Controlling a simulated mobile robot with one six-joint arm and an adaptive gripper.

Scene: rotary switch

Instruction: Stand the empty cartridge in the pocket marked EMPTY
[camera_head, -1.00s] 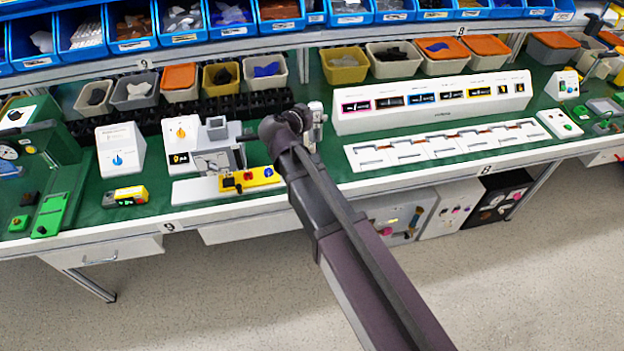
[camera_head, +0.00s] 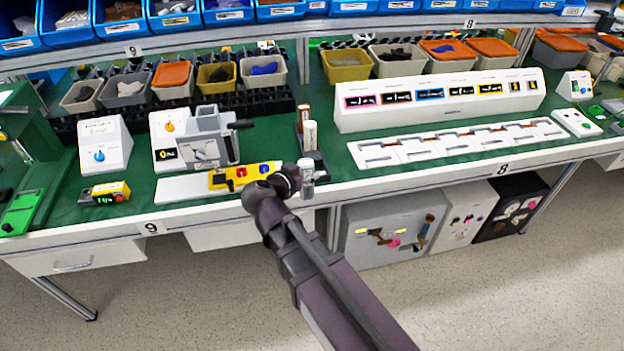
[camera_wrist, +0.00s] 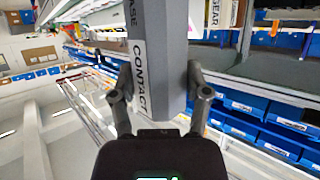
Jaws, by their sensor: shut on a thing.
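I cannot make out a pocket marked EMPTY.
A grey clamp-like fixture (camera_head: 208,135) and a yellow panel (camera_head: 245,175) lie left of the stand. A white tray row (camera_head: 455,145) lies to the right. Bins (camera_head: 265,70) stand behind. The floor in front is clear.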

